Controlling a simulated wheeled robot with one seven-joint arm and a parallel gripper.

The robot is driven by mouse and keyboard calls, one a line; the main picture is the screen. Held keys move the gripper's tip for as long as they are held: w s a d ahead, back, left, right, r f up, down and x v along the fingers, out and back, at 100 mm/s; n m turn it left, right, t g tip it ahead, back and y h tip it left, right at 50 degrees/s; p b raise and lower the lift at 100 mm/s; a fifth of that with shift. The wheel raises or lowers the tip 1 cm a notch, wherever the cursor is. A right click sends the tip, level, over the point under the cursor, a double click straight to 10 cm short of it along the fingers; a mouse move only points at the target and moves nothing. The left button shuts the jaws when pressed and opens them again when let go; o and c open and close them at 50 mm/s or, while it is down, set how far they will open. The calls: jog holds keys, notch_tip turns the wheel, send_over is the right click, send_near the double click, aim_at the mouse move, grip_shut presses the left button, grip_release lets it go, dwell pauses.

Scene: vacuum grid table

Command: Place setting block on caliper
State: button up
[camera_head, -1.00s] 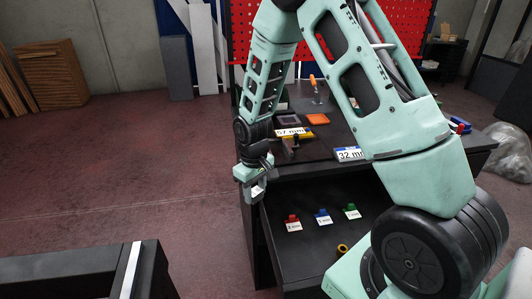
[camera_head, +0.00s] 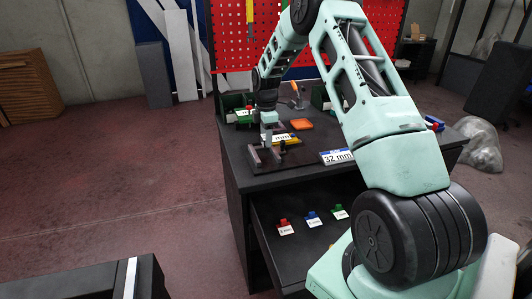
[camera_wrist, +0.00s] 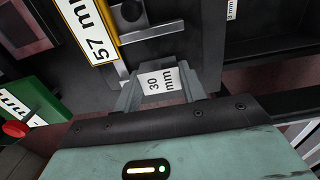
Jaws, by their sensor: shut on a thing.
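My gripper (camera_wrist: 165,92) is shut on a grey setting block with a white "30 mm" label (camera_wrist: 158,82), seen between its fingers in the wrist view. In the head view my gripper (camera_head: 267,138) points down over the near left part of the table top. The caliper (camera_wrist: 145,22) shows as grey metal jaws and a bar just beyond the block in the wrist view. In the head view it is a dark, brownish fixture (camera_head: 290,157) right below my gripper, partly hidden. I cannot tell whether the block touches it.
A yellow-framed "57 mm" label (camera_wrist: 92,30) stands close beside the caliper. A green-framed label (camera_wrist: 30,105) and a red knob (camera_wrist: 15,129) are at left. A "32 mm" plate (camera_head: 338,157) and an orange tray (camera_head: 301,125) lie on the table. The open drawer (camera_head: 315,238) holds tagged red, blue and green pieces.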

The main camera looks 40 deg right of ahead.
aim_at(266, 159)
jog(key=shift+f+p, duration=0.7)
jog(key=shift+f, duration=2.5)
jog(key=shift+f, duration=0.2)
jog(key=o, duration=1.2)
jog(key=shift+r, duration=0.1)
